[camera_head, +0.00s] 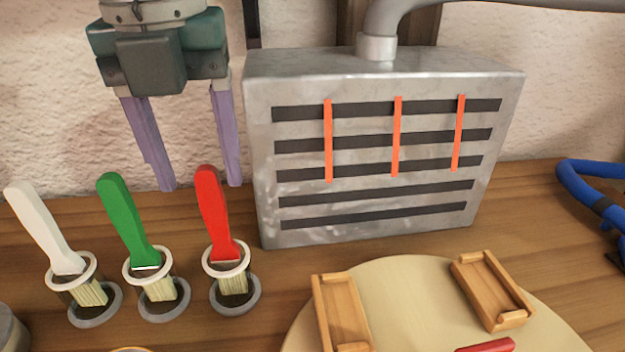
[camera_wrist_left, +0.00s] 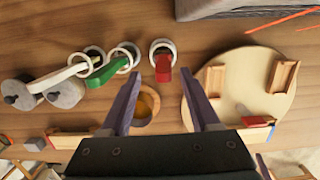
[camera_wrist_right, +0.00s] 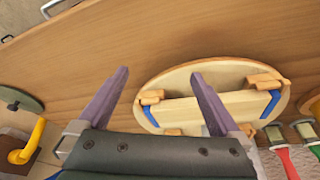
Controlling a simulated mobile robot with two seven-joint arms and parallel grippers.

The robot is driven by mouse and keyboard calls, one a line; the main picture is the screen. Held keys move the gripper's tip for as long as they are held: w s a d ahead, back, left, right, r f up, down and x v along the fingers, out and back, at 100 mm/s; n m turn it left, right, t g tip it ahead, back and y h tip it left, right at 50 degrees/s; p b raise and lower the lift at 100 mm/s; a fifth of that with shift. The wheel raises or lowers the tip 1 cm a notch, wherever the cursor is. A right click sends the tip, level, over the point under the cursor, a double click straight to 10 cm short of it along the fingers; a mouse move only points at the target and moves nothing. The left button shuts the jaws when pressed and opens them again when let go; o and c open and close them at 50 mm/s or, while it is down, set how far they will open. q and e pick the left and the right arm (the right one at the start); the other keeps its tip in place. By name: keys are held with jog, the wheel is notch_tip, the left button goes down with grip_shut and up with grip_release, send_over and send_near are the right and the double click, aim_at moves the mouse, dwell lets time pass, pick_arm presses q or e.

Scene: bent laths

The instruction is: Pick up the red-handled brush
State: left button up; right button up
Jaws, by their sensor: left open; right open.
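The red-handled brush (camera_head: 213,215) stands bristles down in a white-rimmed ring holder (camera_head: 234,289), its handle leaning slightly left. In the left wrist view the red handle (camera_wrist_left: 164,75) shows between the fingertips, pointing toward the camera. My left gripper (camera_head: 199,186) is open and empty, with its purple fingers pointing down behind and near the handle top in the head view. I cannot tell whether they touch it. My right gripper (camera_wrist_right: 160,73) is open and empty over the wooden table; it is out of the head view. The red brush also shows at the right wrist view's lower right (camera_wrist_right: 288,163).
A green-handled brush (camera_head: 127,220) and a white-handled brush (camera_head: 45,228) stand in similar holders to the left. A metal box (camera_head: 385,220) with slots and orange strips stands behind right. A round board (camera_head: 410,275) with wooden blocks (camera_head: 340,310) lies to the right.

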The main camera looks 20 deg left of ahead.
aim_at(223, 246)
pick_arm(q)
jog(key=f, duration=0.5)
jog(key=shift+w+f, duration=0.3)
jog(key=shift+f, duration=0.05)
jog(key=shift+d, duration=0.1)
grip_shut()
